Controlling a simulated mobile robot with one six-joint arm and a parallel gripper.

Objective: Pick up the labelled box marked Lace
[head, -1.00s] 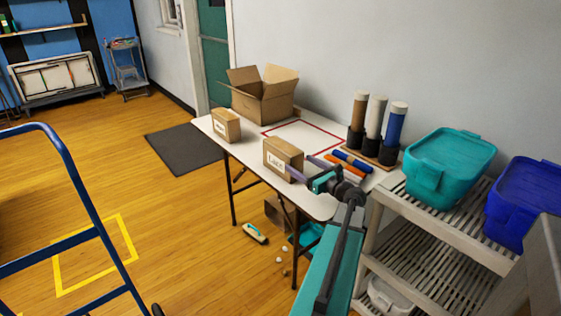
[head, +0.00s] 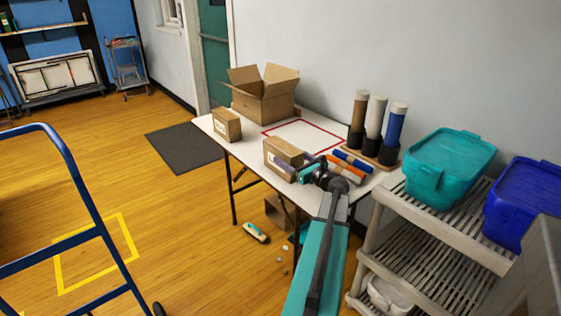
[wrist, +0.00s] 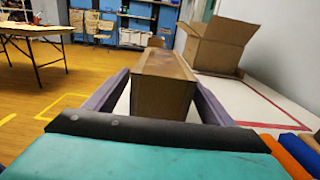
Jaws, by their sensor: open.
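The Lace box (head: 278,158) is a small brown carton standing near the front edge of the white table (head: 238,147). Its label faces the front and is now partly covered by my gripper. In the wrist view the Lace box (wrist: 163,88) stands between the two purple fingers, with a finger along each side. My gripper (head: 285,166) is open around it. Small gaps seem to show beside the box, and I cannot tell whether either finger touches it.
A second small labelled box (head: 227,125) stands at the table's left end. An open carton (head: 264,95) is behind it. A red outlined area (head: 303,136) is clear.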

